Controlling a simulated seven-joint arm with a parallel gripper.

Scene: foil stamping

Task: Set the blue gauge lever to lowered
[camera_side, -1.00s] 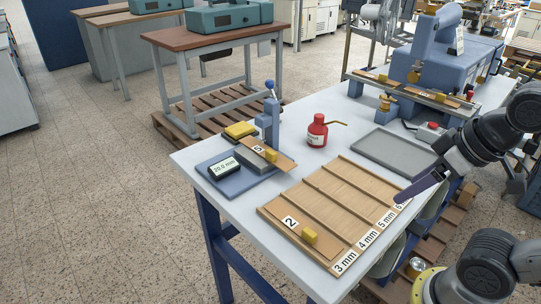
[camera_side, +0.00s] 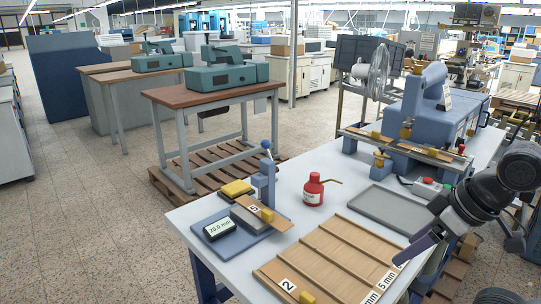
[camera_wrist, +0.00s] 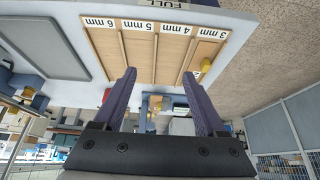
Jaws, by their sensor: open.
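The blue gauge (camera_side: 264,185) stands at the left end of the table on a flat blue base, with a display reading 20.0 mm (camera_side: 219,228). Its lever (camera_side: 266,145), ending in a blue ball knob, points up above the post. A wooden plate marked 5 (camera_side: 246,208) with a yellow block lies at the gauge. My gripper (camera_side: 401,258) is over the right end of the wooden rack, well to the right of the gauge. In the wrist view my gripper (camera_wrist: 158,74) is open and empty; a small blue and yellow shape between its fingers may be the gauge.
The wooden rack (camera_side: 335,242), labelled in mm, holds a plate marked 2 (camera_side: 288,286). A red bottle (camera_side: 313,190) stands behind it. A grey tray (camera_side: 386,208) and a blue stamping machine (camera_side: 425,125) are farther right. The table between rack and gauge is free.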

